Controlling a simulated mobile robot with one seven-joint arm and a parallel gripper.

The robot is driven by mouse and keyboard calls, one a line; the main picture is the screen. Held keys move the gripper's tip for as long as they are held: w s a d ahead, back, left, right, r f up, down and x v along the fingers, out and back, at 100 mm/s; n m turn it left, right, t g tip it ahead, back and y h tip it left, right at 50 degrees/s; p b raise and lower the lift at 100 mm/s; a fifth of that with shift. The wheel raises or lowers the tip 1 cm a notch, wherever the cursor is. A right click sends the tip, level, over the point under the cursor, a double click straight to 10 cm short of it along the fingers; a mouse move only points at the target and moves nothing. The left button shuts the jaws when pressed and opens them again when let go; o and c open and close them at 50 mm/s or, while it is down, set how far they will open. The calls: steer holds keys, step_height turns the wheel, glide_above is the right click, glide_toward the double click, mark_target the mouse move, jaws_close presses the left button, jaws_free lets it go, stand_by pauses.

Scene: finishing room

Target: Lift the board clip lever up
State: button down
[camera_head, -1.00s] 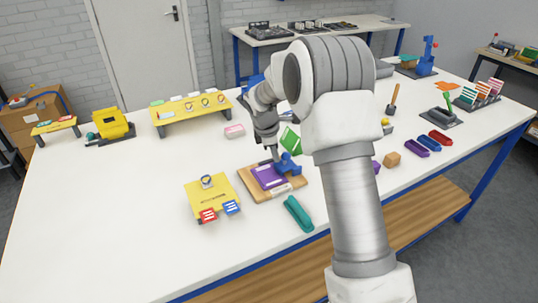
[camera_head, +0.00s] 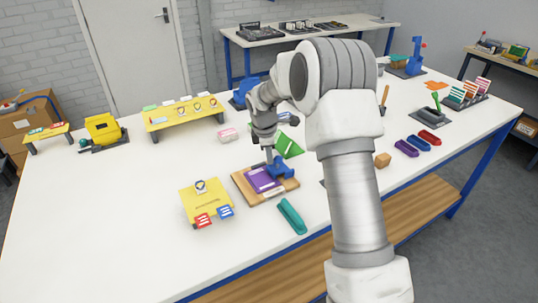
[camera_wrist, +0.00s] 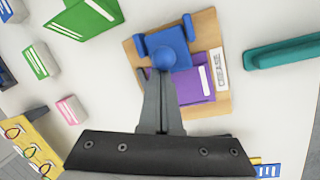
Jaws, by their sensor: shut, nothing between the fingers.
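The wooden board (camera_head: 284,194) lies on the white table, with a purple sheet (camera_head: 262,183) on it. In the wrist view the board (camera_wrist: 208,30) also carries a white label that seems to read "RELEASE" (camera_wrist: 221,69). The blue clip lever (camera_head: 281,170) sits at the board's far right part. In the wrist view the lever (camera_wrist: 172,40) shows a round knob between two blue side posts. My gripper (camera_wrist: 163,78) is shut and empty, its tips at the knob's near edge; I cannot tell whether they touch. In the head view my gripper (camera_head: 269,157) points down just over the lever.
The table's front left is clear.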

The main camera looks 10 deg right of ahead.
steer(key=shift+w+d+r+y+p, duration=0.1)
steer(key=shift+d+r+y+p, duration=0.25)
steer(key=shift+y+p, duration=0.45)
steer(key=shift+w+d+r+g+y+p, duration=0.15)
steer(key=shift+d+r+g+y+p, duration=0.2)
steer(key=shift+p, duration=0.8)
steer(key=y, duration=0.1)
steer(key=d+y+p, duration=0.1)
steer(key=g+y, duration=0.1)
steer(key=shift+w+d+r+m, duration=0.1)
steer(key=shift+w+d+m, duration=0.15)
steer(key=shift+d+m, duration=0.1)
steer(key=shift+w+d+g+y+b, duration=0.2)
steer(key=shift+d+g+y+b, duration=0.15)
steer(key=shift+d+y, duration=0.45)
steer(key=shift+w+d+g+y+b, duration=0.2)
steer(key=shift+d+y+b, duration=0.25)
steer(key=shift+y, duration=0.7)
steer(key=shift+w+d+b, duration=0.2)
steer(key=shift+d+b, duration=0.45)
steer(key=shift+b, duration=0.35)
steer(key=shift+d, duration=0.1)
